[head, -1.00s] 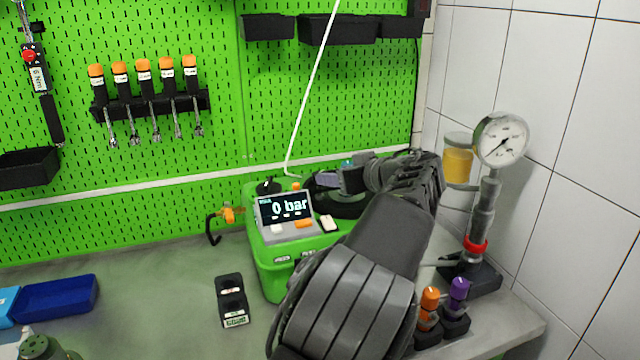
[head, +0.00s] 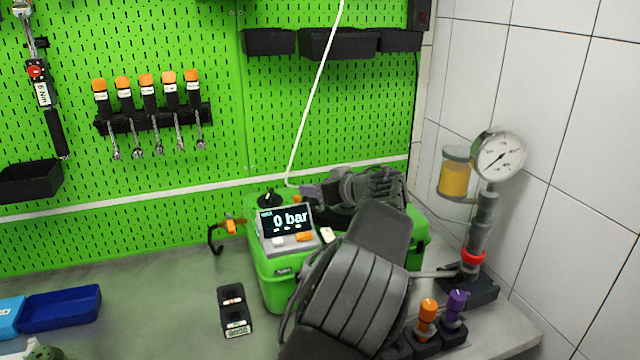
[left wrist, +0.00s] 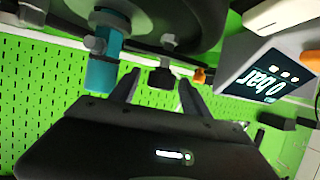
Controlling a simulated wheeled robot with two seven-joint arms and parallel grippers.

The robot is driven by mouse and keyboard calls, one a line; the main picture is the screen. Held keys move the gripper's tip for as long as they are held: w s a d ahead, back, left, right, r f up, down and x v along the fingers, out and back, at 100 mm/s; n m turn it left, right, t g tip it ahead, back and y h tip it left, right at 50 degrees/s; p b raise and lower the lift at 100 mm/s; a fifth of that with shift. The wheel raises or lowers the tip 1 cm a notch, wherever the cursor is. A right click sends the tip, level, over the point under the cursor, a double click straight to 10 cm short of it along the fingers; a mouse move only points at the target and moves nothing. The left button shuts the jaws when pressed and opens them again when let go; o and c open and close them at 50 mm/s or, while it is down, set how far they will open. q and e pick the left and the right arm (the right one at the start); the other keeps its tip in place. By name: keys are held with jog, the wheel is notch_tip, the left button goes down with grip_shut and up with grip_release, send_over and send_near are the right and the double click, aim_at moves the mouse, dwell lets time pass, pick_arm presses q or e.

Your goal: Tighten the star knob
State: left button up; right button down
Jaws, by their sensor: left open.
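My left arm comes up from the bottom of the head view and reaches over the green pump unit (head: 275,285). In the left wrist view, the left gripper (left wrist: 158,84) is open, its two fingers apart. A small black knob (left wrist: 162,79), apparently the star knob, sits on a grey stem between or just beyond the fingertips. I cannot tell whether the fingers touch it. A dark round part (left wrist: 200,20) fills the top of that view, with a teal cylinder (left wrist: 103,65) beside the knob. In the head view my arm hides the knob. My right gripper is not in view.
The display (head: 286,221) reads 0 bar, close to the gripper. A gauge stand (head: 479,230), an orange-topped tool (head: 427,312) and a purple-topped one (head: 455,306) stand at the right. A black holder (head: 234,310) and blue tray (head: 62,308) lie on the left bench.

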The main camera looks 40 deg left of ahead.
pick_arm(q)
jog(key=shift+c, duration=0.5)
grip_shut()
